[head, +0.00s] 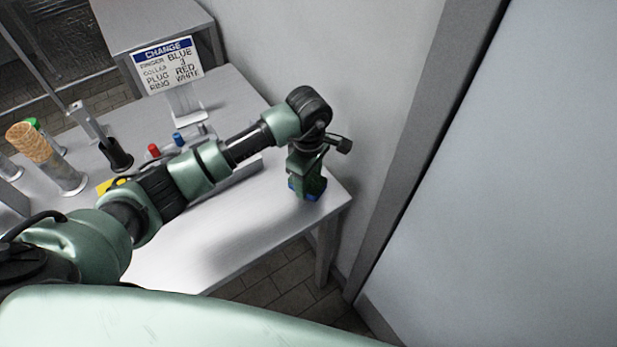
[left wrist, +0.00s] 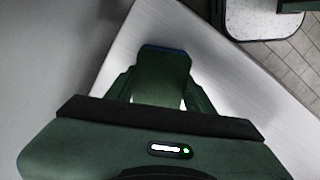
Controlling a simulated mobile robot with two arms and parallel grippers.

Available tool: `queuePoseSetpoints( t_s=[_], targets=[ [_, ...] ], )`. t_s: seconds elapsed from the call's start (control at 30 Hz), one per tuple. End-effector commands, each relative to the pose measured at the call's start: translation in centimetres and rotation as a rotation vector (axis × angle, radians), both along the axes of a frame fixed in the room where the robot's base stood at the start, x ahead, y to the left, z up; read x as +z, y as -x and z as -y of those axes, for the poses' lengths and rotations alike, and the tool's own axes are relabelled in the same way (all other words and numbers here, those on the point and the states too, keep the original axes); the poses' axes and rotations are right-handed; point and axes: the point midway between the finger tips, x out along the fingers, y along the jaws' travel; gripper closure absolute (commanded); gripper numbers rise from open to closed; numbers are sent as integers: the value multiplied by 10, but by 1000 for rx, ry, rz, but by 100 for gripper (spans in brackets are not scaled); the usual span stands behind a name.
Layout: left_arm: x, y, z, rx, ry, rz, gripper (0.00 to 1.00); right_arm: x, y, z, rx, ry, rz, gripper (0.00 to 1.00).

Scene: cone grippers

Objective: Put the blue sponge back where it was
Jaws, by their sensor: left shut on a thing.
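My left gripper (head: 306,190) is at the right end of the light table, pointing down near its front right corner. It is shut on the blue sponge (head: 312,197), of which only small blue patches show around the fingertips. In the left wrist view a blue edge of the sponge (left wrist: 164,47) shows beyond the dark green parts of the gripper. Most of the sponge is hidden by the gripper. I cannot tell whether it touches the tabletop. My right gripper is not in view.
The table (head: 225,235) is bare around the front right. A sign (head: 167,65) stands at the back. A red peg (head: 154,150), a blue peg (head: 178,139) and a cork-coloured cone (head: 36,142) are left of or behind my arm. A wall rises close behind the gripper.

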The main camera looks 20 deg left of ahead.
Motion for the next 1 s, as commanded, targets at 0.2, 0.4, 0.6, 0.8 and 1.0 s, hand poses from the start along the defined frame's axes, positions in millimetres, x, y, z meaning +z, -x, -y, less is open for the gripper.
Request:
queuePoseSetpoints(
  t_s=[0.2, 0.4, 0.6, 0.8, 1.0],
  targets=[
    [-1, 0, 0, 0, 0, 1, 79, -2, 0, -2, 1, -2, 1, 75],
    [-2, 0, 0, -1, 0, 1, 25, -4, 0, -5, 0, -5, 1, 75],
    [-2, 0, 0, -1, 0, 1, 25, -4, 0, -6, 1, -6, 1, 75],
    [4, 0, 0, 0, 1, 1, 25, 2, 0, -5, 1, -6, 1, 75],
    [37, -2, 0, -2, 0, 7, 25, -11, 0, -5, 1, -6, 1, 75]
  ],
)
